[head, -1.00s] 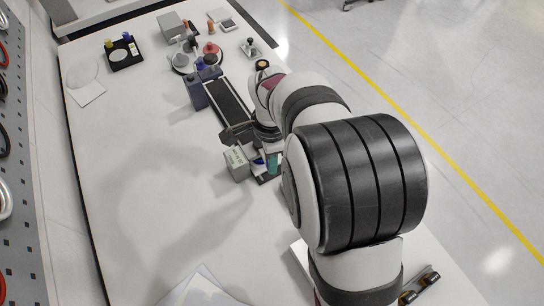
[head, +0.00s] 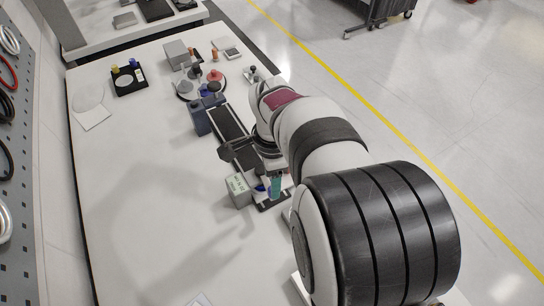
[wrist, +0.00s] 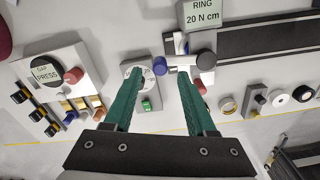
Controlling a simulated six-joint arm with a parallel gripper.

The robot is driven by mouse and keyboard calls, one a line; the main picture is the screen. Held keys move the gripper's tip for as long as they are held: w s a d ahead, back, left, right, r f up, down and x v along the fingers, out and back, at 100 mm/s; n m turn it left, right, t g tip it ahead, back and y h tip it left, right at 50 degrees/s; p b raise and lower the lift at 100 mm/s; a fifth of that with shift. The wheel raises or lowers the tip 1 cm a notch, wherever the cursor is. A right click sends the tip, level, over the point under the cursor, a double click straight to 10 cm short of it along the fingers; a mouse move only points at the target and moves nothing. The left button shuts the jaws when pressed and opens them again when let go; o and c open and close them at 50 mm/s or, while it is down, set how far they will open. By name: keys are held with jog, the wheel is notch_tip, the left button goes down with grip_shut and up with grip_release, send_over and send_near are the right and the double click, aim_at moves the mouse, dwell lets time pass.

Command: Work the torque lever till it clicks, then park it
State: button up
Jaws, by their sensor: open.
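In the wrist view my gripper (wrist: 162,74) is open, with its two teal fingers apart. A blue knob (wrist: 160,66) shows between the fingertips, with no visible grip on it. It appears to be the end of a lever reaching from a dark round hub (wrist: 206,60), though the link is hard to make out. A box with a display reading "RING 20 N cm" (wrist: 205,13) stands beside the hub; it also shows in the head view (head: 238,190). In the head view my gripper (head: 275,187) is partly hidden by my arm, right of that box.
A grey plate with a dial and green button (wrist: 147,104) lies under the fingers. A red knob (wrist: 201,87) is near the right finger. A "PRESS" unit (wrist: 58,76) stands left. A long dark track (wrist: 265,38) runs right. The left tabletop (head: 140,190) is mostly clear.

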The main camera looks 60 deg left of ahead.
notch_tip(320, 180, up, 12)
dwell(0.4)
jog(key=w+d+r+m, duration=0.1)
jog(key=w+d, duration=0.3)
jog(key=d, duration=0.7)
jog(key=w+d+r, duration=0.1)
jog(key=w+d, duration=0.4)
jog(key=d, duration=0.6)
jog(key=s+d+f+y, duration=0.1)
jog(key=s+d+f, duration=0.2)
jog(key=s+d, duration=0.2)
jog(key=s+d+f+m, duration=0.1)
jog(key=s+d+f, duration=0.2)
jog(key=d, duration=0.7)
jog(key=shift+s+d+y, duration=0.35)
jog(key=shift+s+y, duration=0.05)
jog(key=shift+s, duration=0.6)
